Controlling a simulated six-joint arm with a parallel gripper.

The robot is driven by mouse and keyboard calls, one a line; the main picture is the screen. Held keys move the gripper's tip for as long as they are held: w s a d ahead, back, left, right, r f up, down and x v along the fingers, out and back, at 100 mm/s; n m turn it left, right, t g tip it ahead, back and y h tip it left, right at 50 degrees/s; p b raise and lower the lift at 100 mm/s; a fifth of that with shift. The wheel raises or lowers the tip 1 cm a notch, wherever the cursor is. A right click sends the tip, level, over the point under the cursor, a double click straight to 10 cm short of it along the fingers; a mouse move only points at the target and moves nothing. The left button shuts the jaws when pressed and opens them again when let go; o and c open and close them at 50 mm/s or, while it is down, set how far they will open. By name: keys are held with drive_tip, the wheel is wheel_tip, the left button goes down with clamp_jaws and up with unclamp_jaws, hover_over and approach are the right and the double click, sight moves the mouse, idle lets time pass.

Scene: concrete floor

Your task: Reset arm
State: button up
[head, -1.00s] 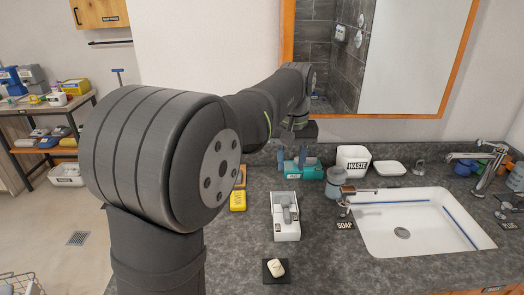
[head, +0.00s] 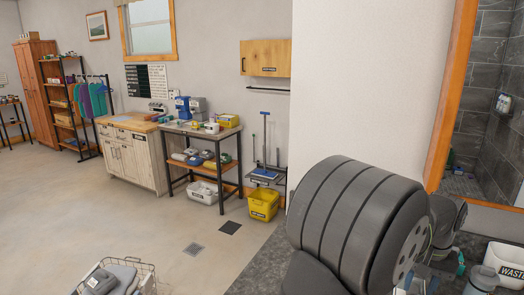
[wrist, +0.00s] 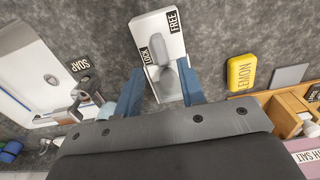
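My gripper (wrist: 160,92) shows in the wrist view with its two blue fingers spread wide apart. Nothing is held between them. A white device with a grey lever (wrist: 165,50) lies on the counter beyond the fingertips, with LOCK and FREE labels beside the lever. My arm fills the lower right of the head view, and the gripper cannot be made out clearly there.
The grey counter (wrist: 225,25) also holds a yellow LEMON bar (wrist: 242,72), a sink (wrist: 28,65) and a wooden tray (wrist: 283,117). In the head view, a workbench (head: 203,131) and a yellow bin (head: 264,204) stand beyond open floor (head: 100,220).

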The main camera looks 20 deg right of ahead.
wheel_tip(320, 180, down, 6)
idle(0.4)
wheel_tip(320, 180, up, 17)
wheel_tip(320, 180, down, 17)
drive_tip(key=shift+f, duration=0.1)
drive_tip(key=n, duration=0.5)
drive_tip(key=shift+n, duration=0.3)
wheel_tip(320, 180, up, 16)
idle(0.8)
